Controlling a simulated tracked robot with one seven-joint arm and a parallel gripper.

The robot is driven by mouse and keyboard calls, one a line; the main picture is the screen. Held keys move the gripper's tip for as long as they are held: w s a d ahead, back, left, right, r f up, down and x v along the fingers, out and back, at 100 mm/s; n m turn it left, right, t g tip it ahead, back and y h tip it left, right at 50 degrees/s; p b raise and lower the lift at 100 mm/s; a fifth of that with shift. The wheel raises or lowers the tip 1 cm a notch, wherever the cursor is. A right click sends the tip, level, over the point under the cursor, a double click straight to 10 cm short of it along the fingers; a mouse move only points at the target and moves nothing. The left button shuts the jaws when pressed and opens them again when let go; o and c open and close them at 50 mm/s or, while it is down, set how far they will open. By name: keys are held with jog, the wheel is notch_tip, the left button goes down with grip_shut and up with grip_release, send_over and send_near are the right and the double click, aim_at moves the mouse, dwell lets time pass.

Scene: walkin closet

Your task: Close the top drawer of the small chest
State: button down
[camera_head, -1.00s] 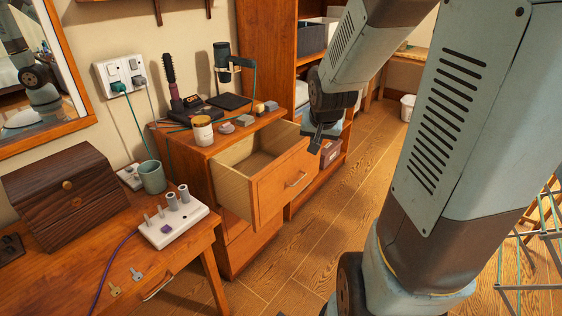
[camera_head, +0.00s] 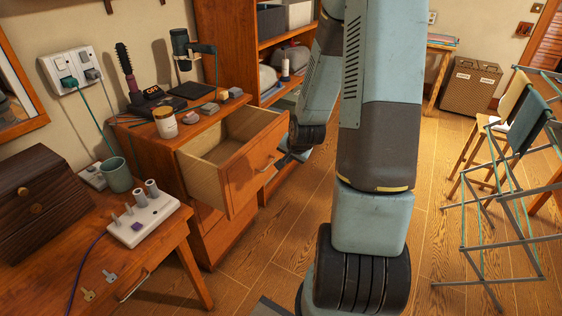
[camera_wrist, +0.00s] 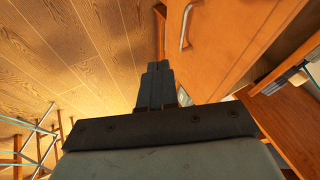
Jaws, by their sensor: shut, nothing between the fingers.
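The small chest (camera_head: 215,235) stands against the wall, left of the middle in the head view. Its top drawer (camera_head: 252,172) is pulled well out and looks empty inside. The drawer has a silver handle on its front; the handle also shows in the wrist view (camera_wrist: 186,28). My gripper (camera_head: 284,162) is shut and empty, close to the right end of the drawer front. In the wrist view my gripper (camera_wrist: 158,75) points along the orange drawer front (camera_wrist: 225,40). I cannot tell whether the fingertips touch it.
A jar (camera_head: 165,122), a hairbrush (camera_head: 126,68) and small items stand on the chest top. A shelf unit (camera_head: 232,50) is behind. A drying rack (camera_head: 490,200) stands at right; the middle floor is clear.

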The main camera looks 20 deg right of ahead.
jog(key=w+a+f, duration=0.2)
jog(key=w+f, duration=0.6)
jog(key=shift+w+f, duration=0.25)
jog(key=shift+f, duration=0.1)
dwell(0.4)
